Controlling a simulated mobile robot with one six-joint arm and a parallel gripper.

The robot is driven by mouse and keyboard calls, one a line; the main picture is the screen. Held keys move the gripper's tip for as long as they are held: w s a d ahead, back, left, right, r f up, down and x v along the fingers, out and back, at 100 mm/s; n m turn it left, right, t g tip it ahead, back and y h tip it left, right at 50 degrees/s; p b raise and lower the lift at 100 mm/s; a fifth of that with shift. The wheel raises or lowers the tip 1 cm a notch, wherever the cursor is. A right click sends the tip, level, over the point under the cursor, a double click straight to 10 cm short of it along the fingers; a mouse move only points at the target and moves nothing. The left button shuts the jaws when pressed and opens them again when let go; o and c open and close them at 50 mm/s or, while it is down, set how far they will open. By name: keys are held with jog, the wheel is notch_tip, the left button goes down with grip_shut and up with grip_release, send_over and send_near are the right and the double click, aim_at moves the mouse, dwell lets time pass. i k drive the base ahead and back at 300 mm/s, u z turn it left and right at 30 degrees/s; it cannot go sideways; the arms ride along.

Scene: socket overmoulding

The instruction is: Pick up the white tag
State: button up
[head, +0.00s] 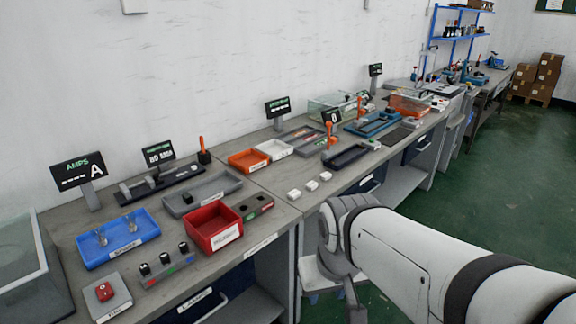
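No single white tag can be picked out for certain. Three small white pieces lie in a slanting row near the front edge of the bench: the nearest white piece (293,194), the middle white piece (311,185) and the farthest white piece (325,176). I cannot tell whether one of them is the tag. My arm comes in from the lower right and its end bends down in front of the bench, to the right of these pieces and apart from them. Its fingertips cannot be made out, so I cannot see whether my gripper is open or shut.
The long grey bench (262,205) holds a red bin (228,236), a blue tray (118,254), an orange tray (248,160) and a white tray (275,149). Display signs, including the AMPS sign (80,172), stand along the back. Green floor (500,150) is clear at right.

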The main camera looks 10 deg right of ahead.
aim_at(311, 185)
jog(key=z, duration=0.15)
jog(key=i, duration=1.1)
jog(key=z, duration=0.25)
